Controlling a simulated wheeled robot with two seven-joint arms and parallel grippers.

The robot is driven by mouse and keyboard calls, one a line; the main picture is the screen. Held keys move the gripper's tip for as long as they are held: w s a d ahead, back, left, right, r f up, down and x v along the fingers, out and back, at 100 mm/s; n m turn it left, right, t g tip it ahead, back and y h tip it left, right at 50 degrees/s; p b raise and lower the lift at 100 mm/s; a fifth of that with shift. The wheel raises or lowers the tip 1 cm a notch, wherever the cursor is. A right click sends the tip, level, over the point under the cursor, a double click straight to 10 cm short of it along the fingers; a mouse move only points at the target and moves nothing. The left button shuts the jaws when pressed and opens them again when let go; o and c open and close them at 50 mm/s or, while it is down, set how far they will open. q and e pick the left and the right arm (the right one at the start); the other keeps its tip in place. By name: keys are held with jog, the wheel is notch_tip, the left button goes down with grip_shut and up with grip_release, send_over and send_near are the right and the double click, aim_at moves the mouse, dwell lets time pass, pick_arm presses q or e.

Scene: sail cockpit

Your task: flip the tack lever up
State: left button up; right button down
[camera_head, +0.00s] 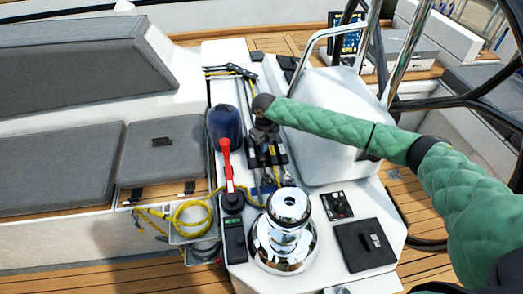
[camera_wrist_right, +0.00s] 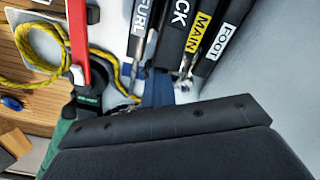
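A row of black clutch levers (camera_head: 267,153) sits behind the chrome winch. In the right wrist view their labels read FURL, a partly cut-off "CK", MAIN and FOOT. The lever ending in "CK", which fits tack (camera_wrist_right: 181,22), lies between the furl lever (camera_wrist_right: 143,22) and the main lever (camera_wrist_right: 200,32); its top is cut off. My right gripper (camera_head: 264,122) is over the far end of the row, at the end of the green-sleeved arm. A dark part of it fills the bottom of the wrist view; its fingertips cannot be made out. My left gripper is not in view.
The chrome winch (camera_head: 286,236) stands in front of the levers. A red handle (camera_head: 226,158) and a dark blue rounded object (camera_head: 224,124) stand left of them. Yellow rope (camera_head: 190,212) hangs at the left. A white housing (camera_head: 335,125) rises at the right.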

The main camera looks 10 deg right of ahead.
jog(key=shift+w+d, duration=0.25)
jog(key=shift+w, duration=0.25)
jog(key=shift+w+r, duration=0.3)
jog(key=shift+r, duration=0.05)
jog(key=shift+w+d+r, duration=0.1)
jog(key=shift+w, duration=0.3)
jog(key=shift+w+r+p, duration=0.1)
jog(key=shift+r+p, duration=0.05)
jog(key=shift+p, duration=0.15)
jog(key=shift+w+r, duration=0.65)
jog(key=shift+w, duration=0.1)
